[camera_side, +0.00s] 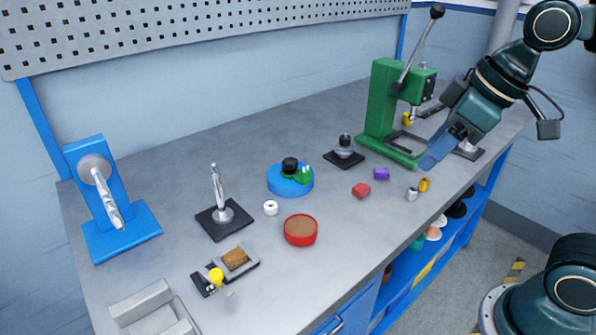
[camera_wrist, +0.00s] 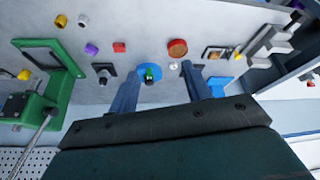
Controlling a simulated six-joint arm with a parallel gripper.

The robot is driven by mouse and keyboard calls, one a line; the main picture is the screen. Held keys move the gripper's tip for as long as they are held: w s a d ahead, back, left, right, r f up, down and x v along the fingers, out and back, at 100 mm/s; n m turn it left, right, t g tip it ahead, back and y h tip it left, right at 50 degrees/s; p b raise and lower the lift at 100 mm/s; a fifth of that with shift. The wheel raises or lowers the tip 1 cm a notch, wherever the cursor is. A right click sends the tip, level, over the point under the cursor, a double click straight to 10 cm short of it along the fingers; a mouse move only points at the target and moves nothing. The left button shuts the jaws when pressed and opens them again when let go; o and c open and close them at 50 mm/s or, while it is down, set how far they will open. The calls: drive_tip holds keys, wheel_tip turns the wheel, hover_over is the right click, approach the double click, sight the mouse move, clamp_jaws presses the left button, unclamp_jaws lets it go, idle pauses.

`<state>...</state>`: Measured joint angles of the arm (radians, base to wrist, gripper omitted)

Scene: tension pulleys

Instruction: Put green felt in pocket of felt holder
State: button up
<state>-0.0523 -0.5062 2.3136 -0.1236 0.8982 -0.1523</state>
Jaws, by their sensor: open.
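My gripper (camera_side: 430,163) is at the right, beside the green press and above the bench. In the wrist view my gripper (camera_wrist: 160,72) has its two fingers wide apart with nothing held between them. The clearest green piece (camera_side: 302,174) is small and sits on a round blue base (camera_side: 291,184) with a black knob, mid-bench; it also shows in the wrist view (camera_wrist: 152,73). I cannot tell whether it is felt. A teal disc (camera_side: 416,243) lies on the shelf under the bench. I cannot identify the felt holder or its pocket for certain.
The green press (camera_side: 382,105) stands tall beside my gripper. A red dish (camera_side: 300,231), a white ring (camera_side: 271,208), a red block (camera_side: 361,190), a purple block (camera_side: 381,173) and a black stand with a spindle (camera_side: 224,219) occupy the bench.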

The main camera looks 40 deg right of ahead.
drive_tip(key=s+d+f+m+h, duration=0.1)
drive_tip(key=s+d+f+m, duration=0.1)
drive_tip(key=s, duration=0.4)
drive_tip(key=shift+d+f+m+t, duration=0.2)
drive_tip(key=shift+d+m+t, duration=0.2)
drive_tip(key=shift+d+m, duration=0.4)
